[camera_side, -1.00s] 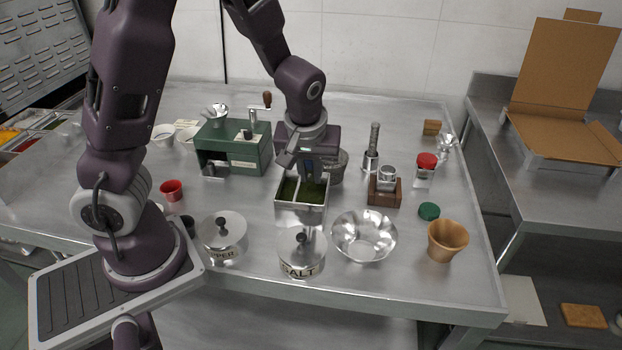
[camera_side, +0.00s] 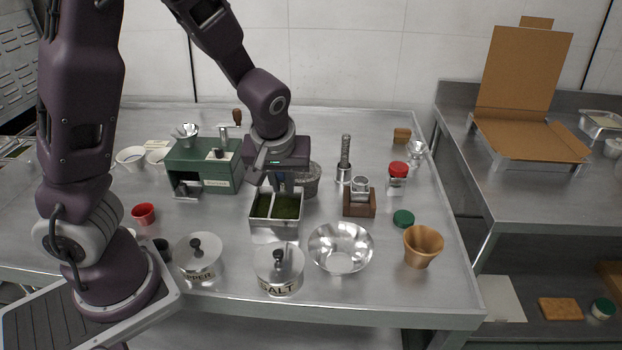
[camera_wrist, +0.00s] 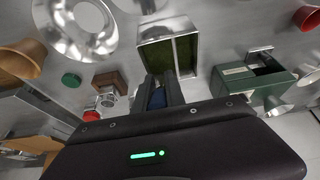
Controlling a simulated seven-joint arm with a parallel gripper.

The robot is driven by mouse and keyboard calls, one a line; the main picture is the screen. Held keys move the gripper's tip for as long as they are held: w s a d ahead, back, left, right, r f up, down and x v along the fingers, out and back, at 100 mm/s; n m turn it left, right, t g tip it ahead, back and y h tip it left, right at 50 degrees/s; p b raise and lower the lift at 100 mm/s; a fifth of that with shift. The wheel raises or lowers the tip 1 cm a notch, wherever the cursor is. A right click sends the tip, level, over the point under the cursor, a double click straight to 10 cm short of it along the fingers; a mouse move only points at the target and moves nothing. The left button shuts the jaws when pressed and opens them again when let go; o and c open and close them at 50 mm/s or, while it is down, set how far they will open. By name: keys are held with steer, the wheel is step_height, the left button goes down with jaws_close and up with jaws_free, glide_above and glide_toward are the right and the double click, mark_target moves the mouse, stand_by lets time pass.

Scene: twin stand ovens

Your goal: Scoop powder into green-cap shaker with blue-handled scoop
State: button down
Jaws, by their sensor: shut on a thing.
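My gripper (camera_side: 284,184) is over the back of a metal bin (camera_side: 276,223) with two compartments of green powder (camera_side: 287,206). Its fingers, seen in the wrist view (camera_wrist: 160,88), are shut on the blue handle of the scoop (camera_wrist: 157,98). The scoop's bowl is hidden, so I cannot tell whether it holds powder. A loose green cap (camera_side: 404,218) lies on the table to the right. An open clear and metal container (camera_side: 359,185), perhaps the shaker, stands in a wooden block (camera_side: 358,207) to the right of the bin.
A metal bowl (camera_side: 341,247), a SALT pot (camera_side: 279,268), a PEPPER pot (camera_side: 198,256) and a wooden cup (camera_side: 422,246) stand in front. A red-capped shaker (camera_side: 398,174) is at right, a green grinder box (camera_side: 204,165) at left. A grey tub (camera_side: 312,180) is close behind my gripper.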

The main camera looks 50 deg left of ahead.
stand_by(0.4)
steer(key=w+r+n+g, duration=0.1)
steer(key=w+r+n, duration=0.15)
steer(key=w, duration=1.15)
steer(key=w+d+f+n+y, duration=0.1)
steer(key=w+d+n, duration=0.2)
steer(key=w+d, duration=0.45)
steer(key=s+a+f+n+t+h, duration=0.1)
steer(key=s+f+n+t, duration=0.4)
steer(key=t, duration=1.1)
steer(key=shift+f+t+h, duration=0.15)
steer(key=shift+t+h, duration=0.15)
steer(key=shift+a, duration=0.1)
